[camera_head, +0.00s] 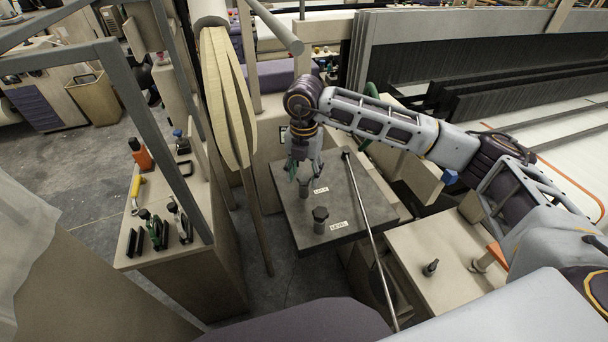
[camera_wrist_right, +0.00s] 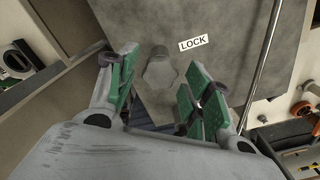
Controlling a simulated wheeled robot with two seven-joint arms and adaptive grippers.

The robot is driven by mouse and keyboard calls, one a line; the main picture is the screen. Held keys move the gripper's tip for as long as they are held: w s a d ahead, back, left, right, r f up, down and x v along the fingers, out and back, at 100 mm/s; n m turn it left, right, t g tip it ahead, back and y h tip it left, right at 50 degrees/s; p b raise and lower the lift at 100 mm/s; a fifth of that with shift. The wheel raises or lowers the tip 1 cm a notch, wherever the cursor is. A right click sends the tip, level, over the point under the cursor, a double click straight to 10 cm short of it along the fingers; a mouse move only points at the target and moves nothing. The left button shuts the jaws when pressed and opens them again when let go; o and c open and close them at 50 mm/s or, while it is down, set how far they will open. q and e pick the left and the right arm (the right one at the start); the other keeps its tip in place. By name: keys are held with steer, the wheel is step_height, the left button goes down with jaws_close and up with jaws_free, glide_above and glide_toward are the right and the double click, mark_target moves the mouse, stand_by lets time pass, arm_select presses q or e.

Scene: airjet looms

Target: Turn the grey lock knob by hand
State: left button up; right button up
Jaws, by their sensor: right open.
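The grey lock knob (camera_head: 304,188) stands on a dark grey panel (camera_head: 287,214) beside a white LOCK label (camera_head: 320,189). My right gripper (camera_head: 304,171) points down above the lock knob in the head view. It is open, with a gap on both sides of the knob in the right wrist view (camera_wrist_right: 161,78); whether the fingertips reach down around the knob I cannot tell. My left gripper is not in view.
A second dark knob (camera_head: 320,219) stands nearer on the panel by a LEVEL label (camera_head: 339,226). A thin metal rod (camera_head: 370,232) slants across the panel's right side. A bench with tools (camera_head: 179,262) stands left, and a beige box top (camera_head: 430,246) right.

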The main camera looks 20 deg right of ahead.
stand_by(0.8)
steer(key=shift+f, duration=0.1)
steer(key=c, duration=0.7)
steer(key=shift+c, duration=0.2)
